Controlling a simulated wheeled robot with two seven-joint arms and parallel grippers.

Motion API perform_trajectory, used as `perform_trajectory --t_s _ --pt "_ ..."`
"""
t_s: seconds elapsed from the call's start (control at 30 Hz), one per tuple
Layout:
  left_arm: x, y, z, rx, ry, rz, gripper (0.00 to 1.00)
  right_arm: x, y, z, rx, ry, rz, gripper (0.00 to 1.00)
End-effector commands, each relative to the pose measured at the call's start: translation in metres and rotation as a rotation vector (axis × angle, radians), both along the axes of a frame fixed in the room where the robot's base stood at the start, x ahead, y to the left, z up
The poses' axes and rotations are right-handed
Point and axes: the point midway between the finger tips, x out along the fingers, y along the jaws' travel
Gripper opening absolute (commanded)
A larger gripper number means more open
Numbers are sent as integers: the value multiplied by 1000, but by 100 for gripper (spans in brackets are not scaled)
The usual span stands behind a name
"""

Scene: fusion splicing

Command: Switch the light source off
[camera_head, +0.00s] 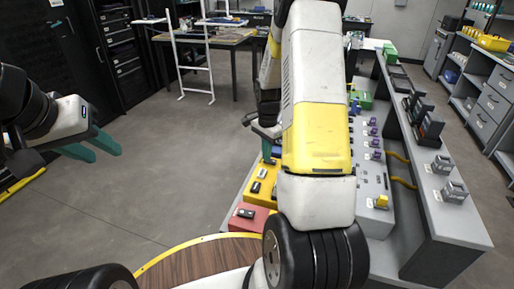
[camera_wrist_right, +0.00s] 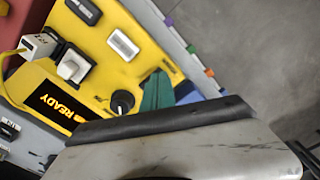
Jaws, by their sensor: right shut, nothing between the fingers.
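A yellow panel (camera_wrist_right: 150,62), probably the light source, fills much of the right wrist view. It carries a lit display reading READY (camera_wrist_right: 58,106), a black round knob (camera_wrist_right: 122,102) and white and black switches (camera_wrist_right: 122,44). My right gripper (camera_wrist_right: 160,90) is shut and empty, its teal fingers close beside the knob; I cannot tell whether they touch anything. In the head view, yellow boxes (camera_head: 262,188) stand on the bench, partly hidden by my right arm. My left gripper (camera_head: 106,152) is open and empty, far left over the floor.
A red box (camera_head: 247,216) stands at the bench's near end. A grey panel with purple parts (camera_head: 372,165) and a grey shelf (camera_head: 440,212) lie to the right. A round wooden table (camera_head: 195,262) is in front. The floor at left is clear.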

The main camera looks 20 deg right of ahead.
Motion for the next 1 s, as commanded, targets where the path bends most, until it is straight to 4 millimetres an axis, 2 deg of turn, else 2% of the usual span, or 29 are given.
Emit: perform_trajectory --t_s 0.27,1.0 --pt "0 0 0 0 0 0 36 0 0 2 0 1 0 0" --pt "0 0 0 0 0 0 36 0 0 62 -1 -1 0 0"
